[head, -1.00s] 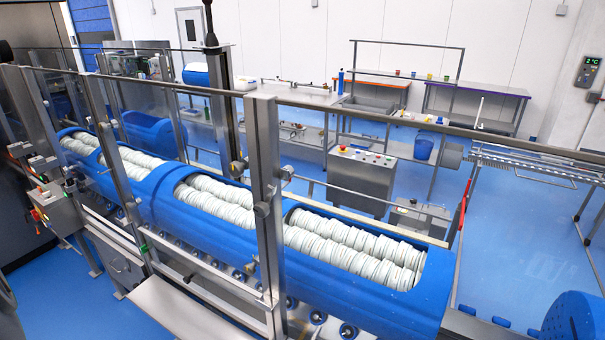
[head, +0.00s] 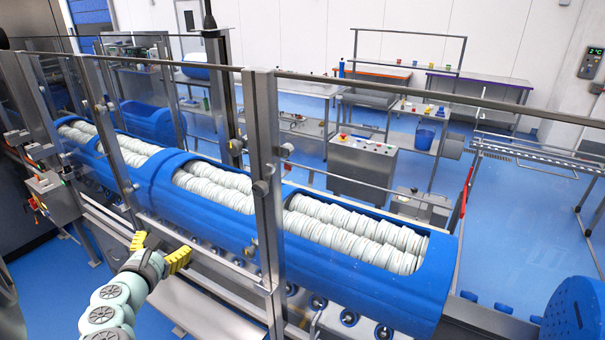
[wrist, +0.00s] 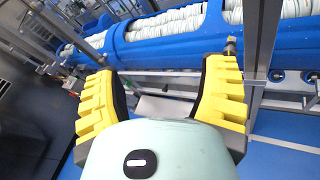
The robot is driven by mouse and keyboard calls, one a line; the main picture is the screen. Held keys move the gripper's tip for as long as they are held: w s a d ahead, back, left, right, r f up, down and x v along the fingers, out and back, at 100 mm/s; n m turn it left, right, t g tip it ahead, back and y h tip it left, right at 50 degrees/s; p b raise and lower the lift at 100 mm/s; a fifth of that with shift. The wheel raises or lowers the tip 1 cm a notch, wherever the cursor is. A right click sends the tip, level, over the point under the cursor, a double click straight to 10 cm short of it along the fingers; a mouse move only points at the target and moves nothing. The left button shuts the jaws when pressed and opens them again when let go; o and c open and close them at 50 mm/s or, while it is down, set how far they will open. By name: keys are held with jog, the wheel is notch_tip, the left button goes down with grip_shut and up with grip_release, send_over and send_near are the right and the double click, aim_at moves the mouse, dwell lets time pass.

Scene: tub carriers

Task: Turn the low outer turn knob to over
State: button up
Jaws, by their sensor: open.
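My gripper (head: 159,248) has yellow ribbed fingers, spread apart and empty, in front of the line at lower left in the head view. In the wrist view its fingers (wrist: 164,80) frame a steel rail and the blue tub carrier, with nothing between them. A grey control box (head: 52,198) with small red and green controls stands to my gripper's left. I cannot tell which of these is the low outer turn knob, or its setting.
Blue tub carriers (head: 375,285) filled with rows of white discs run along the line. Clear guard panels, steel posts (head: 268,150) and a top rail stand in front. A steel ledge (head: 190,305) lies below my gripper.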

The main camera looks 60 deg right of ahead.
jog(key=s+d+r+m+g+h, duration=0.2)
jog(key=s+d+r+g+h, duration=0.4)
jog(key=s+g, duration=0.25)
jog(key=y+p, duration=0.1)
jog(key=p, duration=0.2)
send_near(257, 190)
jog(key=shift+d, duration=1.4)
jog(key=shift+s+d+t, duration=0.15)
jog(key=shift+d+t, duration=0.1)
jog(key=shift+d, duration=0.5)
jog(key=shift+s+d+t, duration=0.1)
jog(key=shift+d+t, duration=0.1)
jog(key=shift+d, duration=0.6)
jog(key=shift+w+d+b, duration=0.1)
jog(key=shift+d+b, duration=0.45)
jog(key=shift+d, duration=0.7)
jog(key=shift+w+d+b, duration=0.15)
jog(key=shift+d+b, duration=0.35)
jog(key=shift+d, duration=0.75)
jog(key=shift+c, duration=0.2)
jog(key=shift+a, duration=0.1)
jog(key=c, duration=1.2)
jog(key=shift+o, duration=0.2)
jog(key=shift+w, duration=0.1)
